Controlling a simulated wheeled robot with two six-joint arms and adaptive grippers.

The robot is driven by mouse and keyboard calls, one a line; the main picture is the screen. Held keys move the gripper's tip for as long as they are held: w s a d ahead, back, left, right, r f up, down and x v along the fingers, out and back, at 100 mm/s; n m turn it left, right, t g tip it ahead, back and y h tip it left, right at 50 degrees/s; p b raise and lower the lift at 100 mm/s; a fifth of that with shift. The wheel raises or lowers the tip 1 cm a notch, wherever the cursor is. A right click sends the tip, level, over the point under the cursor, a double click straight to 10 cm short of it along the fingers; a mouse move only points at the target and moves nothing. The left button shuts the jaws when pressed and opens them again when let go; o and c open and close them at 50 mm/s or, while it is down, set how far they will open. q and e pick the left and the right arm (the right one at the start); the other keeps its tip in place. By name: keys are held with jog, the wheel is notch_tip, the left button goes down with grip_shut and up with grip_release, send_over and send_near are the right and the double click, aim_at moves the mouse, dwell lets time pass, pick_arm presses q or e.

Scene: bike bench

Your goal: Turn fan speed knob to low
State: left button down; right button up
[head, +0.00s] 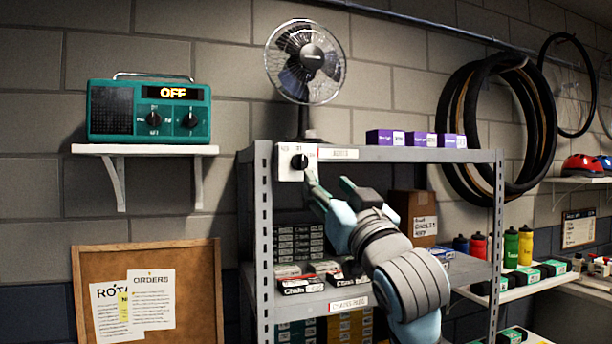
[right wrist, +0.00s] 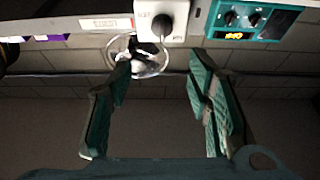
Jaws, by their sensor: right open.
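The fan (head: 312,58) stands on top of the grey shelf unit. Its black round speed knob (head: 299,161) is on a white panel (head: 284,172) at the shelf's upper left front edge. In the right wrist view the knob (right wrist: 162,25) and its panel (right wrist: 146,14) show near the top, the picture being upside down. My right gripper (head: 316,188) is just below and right of the knob in the head view. The setting the knob points to is too small to read.
A teal radio reading OFF (head: 150,111) sits on a white wall shelf (head: 150,150) at left. Purple boxes (head: 385,138) stand on the top shelf. Boxes (head: 300,283) and a carton (head: 413,215) fill the shelf below, behind my right arm. A corkboard (head: 195,285) leans at lower left.

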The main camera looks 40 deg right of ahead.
aim_at(303, 161)
jog(key=p+x, duration=0.2)
jog(key=x, duration=0.4)
jog(key=p+x, duration=0.2)
jog(key=x, duration=0.5)
jog(key=shift+w+a+f, duration=0.1)
jog(key=shift+a+f, duration=0.05)
jog(key=shift+f, duration=0.1)
jog(key=shift+c, duration=0.3)
jog(key=shift+f, duration=0.1)
jog(key=c, duration=1)
